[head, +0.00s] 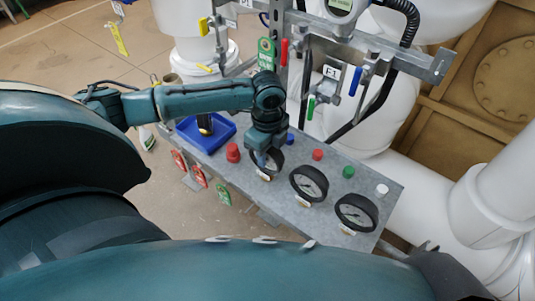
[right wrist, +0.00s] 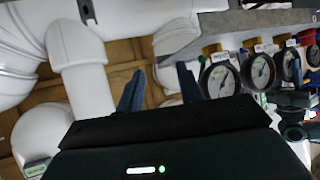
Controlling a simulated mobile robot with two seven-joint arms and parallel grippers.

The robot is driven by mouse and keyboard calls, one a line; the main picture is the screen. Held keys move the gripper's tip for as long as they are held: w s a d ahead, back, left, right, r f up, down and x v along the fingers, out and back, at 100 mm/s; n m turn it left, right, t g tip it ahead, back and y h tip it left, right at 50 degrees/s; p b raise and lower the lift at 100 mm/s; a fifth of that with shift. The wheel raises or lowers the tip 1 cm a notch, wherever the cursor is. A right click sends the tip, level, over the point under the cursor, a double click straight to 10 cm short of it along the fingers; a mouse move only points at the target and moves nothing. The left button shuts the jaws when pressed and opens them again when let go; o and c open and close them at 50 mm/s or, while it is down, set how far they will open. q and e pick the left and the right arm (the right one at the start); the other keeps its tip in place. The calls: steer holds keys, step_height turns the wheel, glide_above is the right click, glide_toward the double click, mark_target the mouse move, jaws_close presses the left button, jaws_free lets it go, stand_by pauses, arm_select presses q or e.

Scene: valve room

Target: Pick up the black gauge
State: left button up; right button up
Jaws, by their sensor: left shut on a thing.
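Three black-rimmed gauges with white dials stand along the grey metal panel (head: 330,217): the left gauge (head: 277,164), the middle gauge (head: 309,184) and the right gauge (head: 356,213). My left gripper (head: 268,160) points down at the left gauge and is shut on it, covering part of its dial. The left gauge is still at its place on the panel. In the right wrist view, my right gripper (right wrist: 160,92) is open and empty, with a gauge (right wrist: 221,80) and another gauge (right wrist: 259,71) to the right of its fingers.
A blue tray (head: 222,133) with a dark object in it sits at the panel's left end. Red (head: 233,153), blue, green and white knobs line the panel. Red and green tags hang at its front edge. Pipes, valves and coloured levers stand behind.

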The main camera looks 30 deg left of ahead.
arm_select(q)
step_height(320, 180, up, 28)
steer(key=p, duration=0.3)
arm_select(e)
steer(key=shift+s+d+r+h, duration=0.1)
steer(key=shift+s+d+h, duration=0.05)
steer(key=shift+d, duration=0.25)
steer(key=shift+s+d+r+h, duration=0.1)
steer(key=shift+s+d+h, duration=0.05)
steer(key=shift+d, duration=0.25)
arm_select(q)
steer(key=shift+f, duration=0.1)
steer(key=o, duration=0.3)
steer(key=c, duration=0.4)
arm_select(e)
steer(key=shift+w+a+r, duration=0.1)
steer(key=shift+w+a, duration=0.05)
steer(key=shift+a, duration=0.05)
